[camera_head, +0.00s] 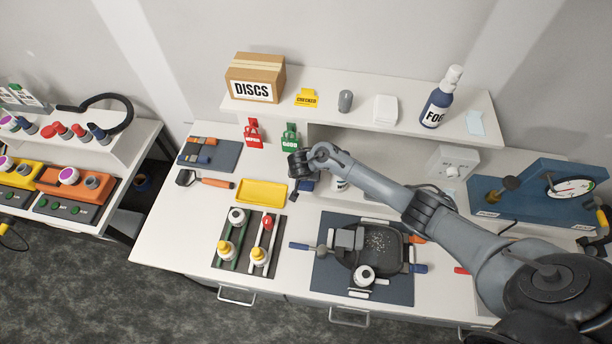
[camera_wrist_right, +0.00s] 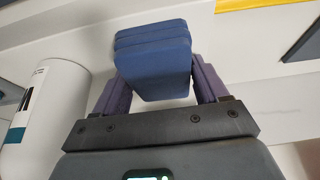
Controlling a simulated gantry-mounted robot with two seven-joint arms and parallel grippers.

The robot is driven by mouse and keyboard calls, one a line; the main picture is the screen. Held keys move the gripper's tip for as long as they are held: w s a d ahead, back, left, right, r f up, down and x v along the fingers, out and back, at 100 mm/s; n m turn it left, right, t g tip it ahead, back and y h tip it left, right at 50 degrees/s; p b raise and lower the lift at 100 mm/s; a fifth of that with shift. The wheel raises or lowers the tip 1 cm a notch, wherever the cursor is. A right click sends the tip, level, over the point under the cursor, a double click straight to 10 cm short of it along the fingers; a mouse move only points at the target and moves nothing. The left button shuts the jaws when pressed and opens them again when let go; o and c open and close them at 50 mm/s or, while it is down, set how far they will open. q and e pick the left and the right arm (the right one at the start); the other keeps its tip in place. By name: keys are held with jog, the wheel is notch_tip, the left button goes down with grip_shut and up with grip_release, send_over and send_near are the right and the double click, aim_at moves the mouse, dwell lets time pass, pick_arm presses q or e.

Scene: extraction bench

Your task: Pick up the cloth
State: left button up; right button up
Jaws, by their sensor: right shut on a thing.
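The cloth (camera_wrist_right: 155,60) is a dark blue folded stack with several layers. In the right wrist view it sits between the two purple fingers of my right gripper (camera_wrist_right: 158,85), which is shut on it. In the head view my right gripper (camera_head: 301,180) is over the back middle of the bench, right of the yellow tray. A small dark blue part of the cloth (camera_head: 307,186) shows just below it there. Whether the cloth touches the bench is hard to tell. My left gripper is not in view.
A white bottle (camera_wrist_right: 45,115) stands close beside my right gripper. The yellow tray (camera_head: 262,192) lies to its left. Red (camera_head: 253,133) and green (camera_head: 290,137) tags stand behind. A black pan (camera_head: 385,262) and a rack of bottles (camera_head: 226,265) are in front. The shelf (camera_head: 420,110) runs above.

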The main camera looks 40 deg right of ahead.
jog(key=shift+r, duration=0.15)
jog(key=shift+r, duration=0.1)
jog(key=v, duration=0.3)
jog(key=shift+w+d+r, duration=0.15)
jog(key=shift+w+r, duration=0.1)
jog(key=shift+r, duration=0.15)
jog(key=s+a+b, duration=0.1)
jog(key=s+a, duration=1)
jog(key=a, duration=0.2)
jog(key=shift+s, duration=0.15)
jog(key=shift+a, duration=0.15)
